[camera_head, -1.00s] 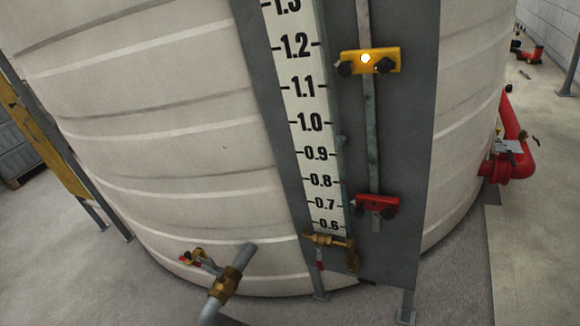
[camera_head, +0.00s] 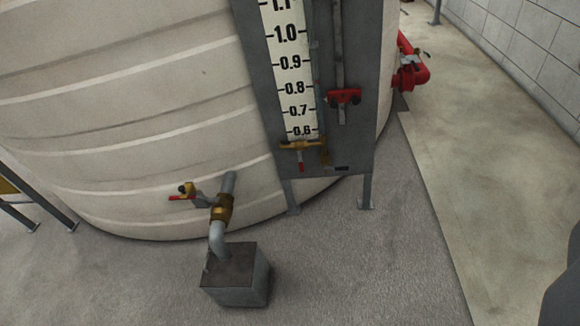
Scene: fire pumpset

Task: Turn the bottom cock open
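A brass cock (camera_head: 303,146) sits at the foot of the level gauge, just below the 0.6 mark. Its small red handle (camera_head: 300,163) hangs down from its left part, across the line of the brass body. Lower left, a brass valve (camera_head: 222,206) with a red lever (camera_head: 181,198) sits on a grey outlet pipe (camera_head: 217,238) from the tank. My gripper's fingers are not seen in this view, and nothing touches either fitting.
The pale ribbed tank (camera_head: 130,120) fills the left and back. A dark box (camera_head: 237,275) stands on the floor under the outlet pipe. A red marker (camera_head: 344,97) sits on the gauge panel (camera_head: 358,140). A dark shape at the right edge is unclear. The floor right of the panel is open.

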